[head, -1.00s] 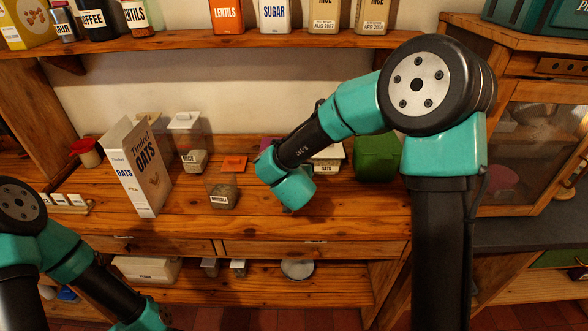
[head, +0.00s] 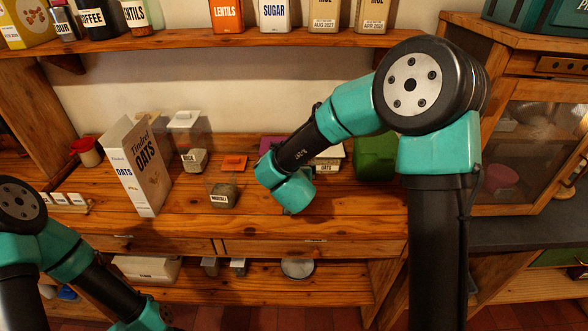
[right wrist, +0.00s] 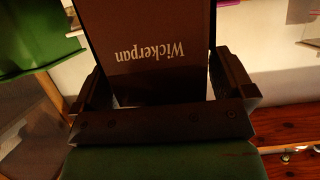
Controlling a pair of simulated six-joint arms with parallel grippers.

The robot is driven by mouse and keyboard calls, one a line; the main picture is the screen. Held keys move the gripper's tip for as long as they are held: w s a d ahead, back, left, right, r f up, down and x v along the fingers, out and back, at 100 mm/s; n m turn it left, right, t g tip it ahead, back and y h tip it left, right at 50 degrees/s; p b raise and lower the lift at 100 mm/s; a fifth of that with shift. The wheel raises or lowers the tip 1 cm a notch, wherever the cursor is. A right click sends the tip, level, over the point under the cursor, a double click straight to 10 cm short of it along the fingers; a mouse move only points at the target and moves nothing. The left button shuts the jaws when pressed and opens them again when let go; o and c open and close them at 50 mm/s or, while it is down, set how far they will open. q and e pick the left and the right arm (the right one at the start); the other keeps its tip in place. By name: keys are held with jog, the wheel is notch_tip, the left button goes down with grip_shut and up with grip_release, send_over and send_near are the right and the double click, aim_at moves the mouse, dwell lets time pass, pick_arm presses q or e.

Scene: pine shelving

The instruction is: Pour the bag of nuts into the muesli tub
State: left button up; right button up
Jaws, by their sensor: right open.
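The muesli tub (head: 222,196) is a small clear tub, part filled, with a label on its front. It stands on the counter right of the oats box, and an orange lid (head: 235,162) lies behind it. In the right wrist view my right gripper (right wrist: 160,75) is open, with its fingers on either side of a dark brown packet (right wrist: 155,45) printed "Wickerpan". I cannot tell whether this is the bag of nuts. In the head view my right arm hides this gripper. My left arm is at the lower left, its gripper out of sight.
A tall oats box (head: 137,168) and a clear container (head: 187,135) stand left of the tub. A green container (head: 375,156) and an oats tub (head: 328,160) stand beyond my right arm. The counter front between the muesli tub and my arm is clear.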

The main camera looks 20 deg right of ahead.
jog(key=v, duration=1.7)
jog(key=shift+r, duration=0.25)
jog(key=shift+w+a+f, duration=0.1)
